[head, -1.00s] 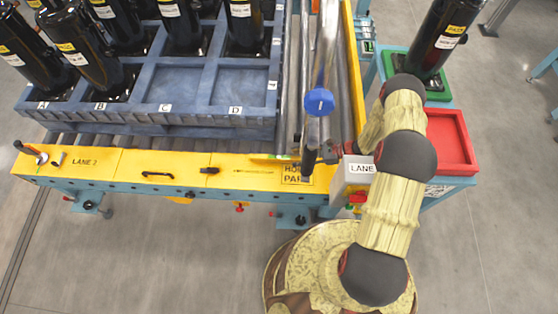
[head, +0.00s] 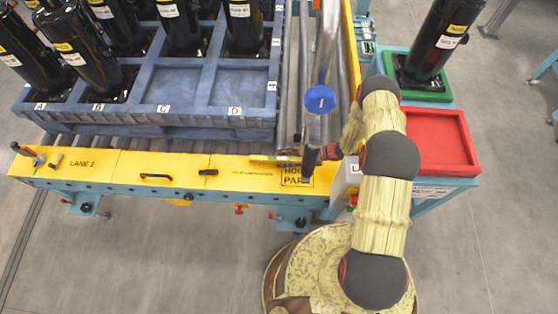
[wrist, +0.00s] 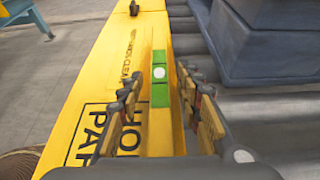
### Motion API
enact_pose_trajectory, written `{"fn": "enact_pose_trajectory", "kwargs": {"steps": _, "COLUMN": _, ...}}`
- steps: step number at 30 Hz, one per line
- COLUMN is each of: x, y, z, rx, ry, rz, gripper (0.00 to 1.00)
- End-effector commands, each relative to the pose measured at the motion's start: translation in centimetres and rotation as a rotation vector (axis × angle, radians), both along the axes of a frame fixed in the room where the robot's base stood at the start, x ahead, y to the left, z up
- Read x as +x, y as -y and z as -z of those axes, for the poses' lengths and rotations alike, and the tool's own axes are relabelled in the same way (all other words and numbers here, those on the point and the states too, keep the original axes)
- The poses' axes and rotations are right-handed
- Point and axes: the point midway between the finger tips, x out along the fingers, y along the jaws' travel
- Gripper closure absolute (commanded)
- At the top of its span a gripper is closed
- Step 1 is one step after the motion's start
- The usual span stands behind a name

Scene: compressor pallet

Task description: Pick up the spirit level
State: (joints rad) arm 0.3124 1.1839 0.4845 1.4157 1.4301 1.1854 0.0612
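The spirit level is a yellow-and-green bar with a pale round spot. In the wrist view the spirit level (wrist: 159,92) runs away from me between the two fingers of my gripper (wrist: 171,73). The fingers stand apart, one on each side, with a gap at the right; I cannot tell whether the left one touches. In the head view the spirit level (head: 268,158) lies on the yellow front rail, and my gripper (head: 312,162) is at its right end, partly hiding it.
A blue pallet (head: 200,122) with several black compressors stands on rollers behind the rail. A blue round part (head: 320,99) shows on my arm side of the lane. A red tray (head: 440,140) is at the right. A black handle (head: 157,177) is on the rail.

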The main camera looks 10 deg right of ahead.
Motion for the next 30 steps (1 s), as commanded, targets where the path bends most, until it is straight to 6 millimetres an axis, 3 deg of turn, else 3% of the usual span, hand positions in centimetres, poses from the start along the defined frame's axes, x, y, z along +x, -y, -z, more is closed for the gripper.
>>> {"fn": "enact_pose_trajectory", "kwargs": {"steps": 17, "x": -0.02, "y": 0.01, "z": 0.01, "rx": 0.000, "ry": 0.000, "rz": 0.000, "gripper": 1.00}}
{"fn": "enact_pose_trajectory", "kwargs": {"steps": 30, "x": 0.00, "y": 0.02, "z": -0.04, "rx": 0.001, "ry": 0.000, "rz": 0.000, "gripper": 1.00}}
